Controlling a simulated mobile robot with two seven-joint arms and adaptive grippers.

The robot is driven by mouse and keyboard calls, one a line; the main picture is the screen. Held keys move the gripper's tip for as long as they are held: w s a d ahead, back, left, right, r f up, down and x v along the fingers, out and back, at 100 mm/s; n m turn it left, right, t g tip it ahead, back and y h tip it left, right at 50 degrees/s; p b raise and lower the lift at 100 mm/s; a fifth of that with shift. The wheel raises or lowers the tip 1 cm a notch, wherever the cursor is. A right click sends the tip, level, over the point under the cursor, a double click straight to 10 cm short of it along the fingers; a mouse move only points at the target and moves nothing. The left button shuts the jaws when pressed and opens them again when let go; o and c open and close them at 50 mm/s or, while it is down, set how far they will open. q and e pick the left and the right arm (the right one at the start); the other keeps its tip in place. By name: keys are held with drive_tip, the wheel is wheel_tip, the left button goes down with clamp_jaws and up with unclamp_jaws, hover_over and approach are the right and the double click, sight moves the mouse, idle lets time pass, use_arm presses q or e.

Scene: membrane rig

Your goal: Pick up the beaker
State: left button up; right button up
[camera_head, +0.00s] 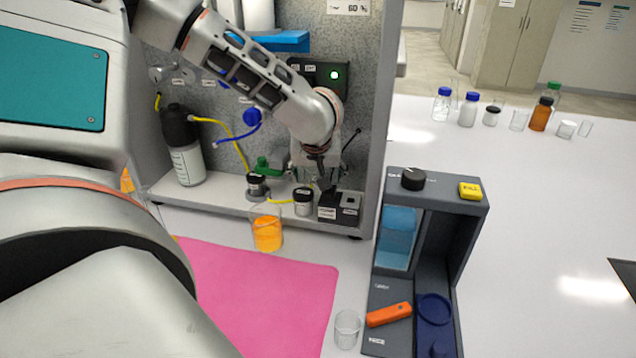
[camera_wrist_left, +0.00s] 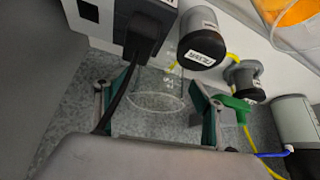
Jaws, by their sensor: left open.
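My left gripper (camera_head: 318,170) is inside the rig, low in front of its speckled back panel. In the left wrist view its fingers (camera_wrist_left: 163,80) are apart. A clear glass beaker (camera_wrist_left: 157,101) shows between them, its round rim visible; I cannot tell whether either finger touches it. In the head view this glass is mostly hidden by the gripper. Another beaker (camera_head: 267,234), with orange liquid, stands at the rig's front edge near the pink mat; it also shows at the wrist view's upper right (camera_wrist_left: 300,12). My right gripper is not in view.
Black-capped vials (camera_head: 304,203) and a dark box with a cable (camera_head: 329,207) stand close to the gripper. Yellow tubing (camera_head: 238,148) hangs left. An empty glass (camera_head: 347,328) stands by the pink mat (camera_head: 260,295), beside a grey instrument (camera_head: 470,215).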

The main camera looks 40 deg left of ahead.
use_arm(q)
drive_tip(key=c, duration=1.2)
drive_tip(key=shift+c, duration=0.2)
